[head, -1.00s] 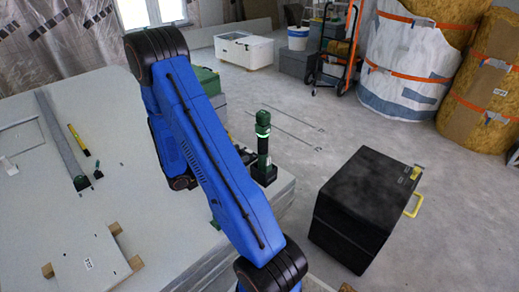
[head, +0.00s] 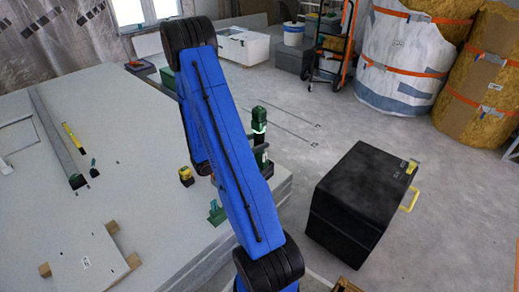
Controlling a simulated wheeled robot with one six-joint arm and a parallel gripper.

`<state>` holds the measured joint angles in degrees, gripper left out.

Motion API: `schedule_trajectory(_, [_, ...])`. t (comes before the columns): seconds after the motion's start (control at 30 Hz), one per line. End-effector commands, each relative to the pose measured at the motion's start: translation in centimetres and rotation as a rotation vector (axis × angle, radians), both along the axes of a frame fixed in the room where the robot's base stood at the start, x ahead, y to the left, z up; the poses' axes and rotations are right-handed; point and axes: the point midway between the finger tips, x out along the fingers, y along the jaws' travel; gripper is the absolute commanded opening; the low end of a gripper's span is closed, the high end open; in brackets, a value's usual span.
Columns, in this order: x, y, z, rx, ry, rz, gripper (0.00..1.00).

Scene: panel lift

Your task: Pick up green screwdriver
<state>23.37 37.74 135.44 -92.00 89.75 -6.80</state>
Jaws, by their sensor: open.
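A small dark tool with a hint of green (head: 94,169) lies on the large pale panel stack (head: 130,130), right of the long grey rail. It may be the green screwdriver, but it is too small to be sure. A small green object (head: 216,212) sits near the right edge of the stack, partly beside my arm; its kind is unclear. My blue arm crosses the middle of the view. My gripper is hidden behind it or out of view.
A long grey rail (head: 52,130) and a yellow level (head: 73,138) lie on the stack. A yellow-black object (head: 186,176) and an upright green device (head: 259,122) are close to my arm. A black box (head: 362,200) stands on the floor at right.

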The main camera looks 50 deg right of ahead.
Motion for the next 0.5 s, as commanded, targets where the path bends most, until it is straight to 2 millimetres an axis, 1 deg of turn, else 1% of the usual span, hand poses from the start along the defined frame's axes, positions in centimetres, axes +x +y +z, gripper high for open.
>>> schedule_trajectory(0.17, [-0.3,-0.8,0.0,0.0,0.0,-0.002,0.58])
schedule_trajectory(0.4, [-1.0,-3.7,0.0,0.0,0.001,-0.004,0.58])
schedule_trajectory(0.5, [-1.3,-4.6,0.0,-0.001,0.001,-0.002,0.58])
